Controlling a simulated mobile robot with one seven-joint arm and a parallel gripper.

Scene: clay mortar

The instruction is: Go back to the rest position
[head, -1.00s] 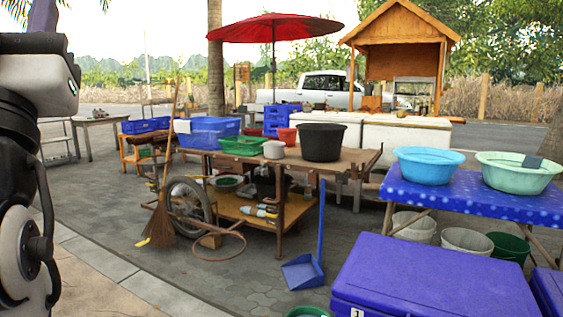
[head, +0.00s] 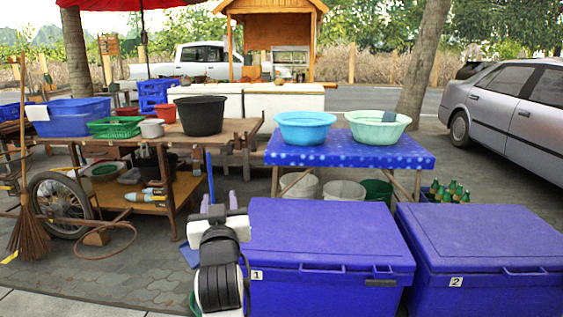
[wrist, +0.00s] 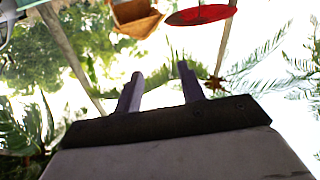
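My gripper (wrist: 160,88) shows in the wrist view with two fingers standing apart. Nothing is between them, only sky and foliage behind. The wrist view is upside down, with the red umbrella (wrist: 200,14) and the wooden hut roof (wrist: 135,18) at its top edge. In the head view my arm stands at the lower middle, in front of the left blue cooler and the low cart. I cannot clearly make out the gripper fingers there. No held object shows.
Two blue coolers, marked 1 (head: 325,250) and 2 (head: 490,245), stand at the front right. Behind them is a blue-clothed table (head: 350,150) with two basins. A wooden cart (head: 165,145) with tubs is at left. A broom (head: 28,220) stands far left. Paving before the cart is open.

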